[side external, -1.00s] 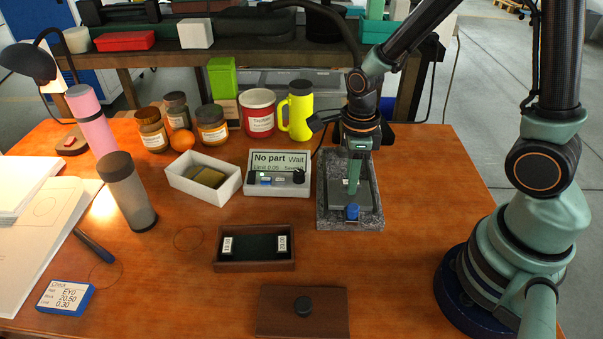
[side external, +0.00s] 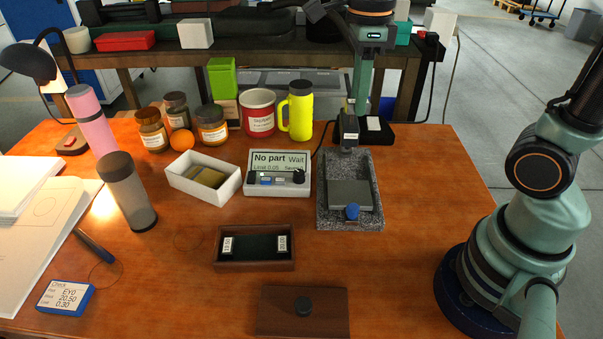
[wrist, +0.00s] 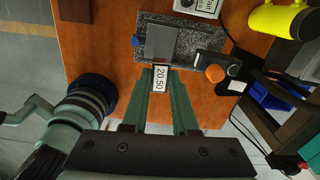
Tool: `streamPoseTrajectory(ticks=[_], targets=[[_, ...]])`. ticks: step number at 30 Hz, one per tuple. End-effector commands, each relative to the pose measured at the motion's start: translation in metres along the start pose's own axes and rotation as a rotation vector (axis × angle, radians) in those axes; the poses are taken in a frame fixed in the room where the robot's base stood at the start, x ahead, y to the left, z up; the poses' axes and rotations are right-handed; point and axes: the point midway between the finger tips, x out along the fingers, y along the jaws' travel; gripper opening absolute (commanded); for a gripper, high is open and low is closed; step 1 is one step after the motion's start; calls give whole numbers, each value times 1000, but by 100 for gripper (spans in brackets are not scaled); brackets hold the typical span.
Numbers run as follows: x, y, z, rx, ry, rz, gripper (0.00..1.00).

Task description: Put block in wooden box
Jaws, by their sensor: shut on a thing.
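My gripper (side external: 361,104) is raised above the back of the granite stand (side external: 376,215). In the wrist view my gripper (wrist: 160,76) has its green fingers shut on a small block (wrist: 160,79) with a white "20.50" label. In the side view the block is hard to make out against the dark parts behind. The wooden box (side external: 255,265) stands open at the front middle of the table, well to the left and front of my gripper. It has a dark lining, a white-labelled piece at each end and a bare middle.
A brown lid (side external: 325,320) with a black knob lies in front of the box. A display unit (side external: 278,172) and a white tray (side external: 184,185) stand behind it. A grey bottle (side external: 128,195) is at left. The granite stand has an upright post (side external: 349,127).

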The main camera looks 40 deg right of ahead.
Motion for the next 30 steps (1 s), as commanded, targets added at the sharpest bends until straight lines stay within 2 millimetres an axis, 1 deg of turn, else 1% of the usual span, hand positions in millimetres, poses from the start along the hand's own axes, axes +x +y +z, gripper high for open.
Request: streamPoseTrajectory(ticks=[2,5,8,9,12,16,18,21,25,28,30], targets=[[-1,4,15,-106,1,2,0],[2,13,44,-316,3,3,0],[6,28,79,-578,3,4,0],[8,35,93,-685,3,4,0],[15,56,125,-938,2,4,0],[22,82,158,-1213,2,3,0],[26,94,170,-1323,1,3,0],[30,106,182,-1432,0,2,0],[37,113,188,-1494,1,2,0],[54,114,188,-1502,3,6,0],[70,114,187,-1501,3,7,0]])
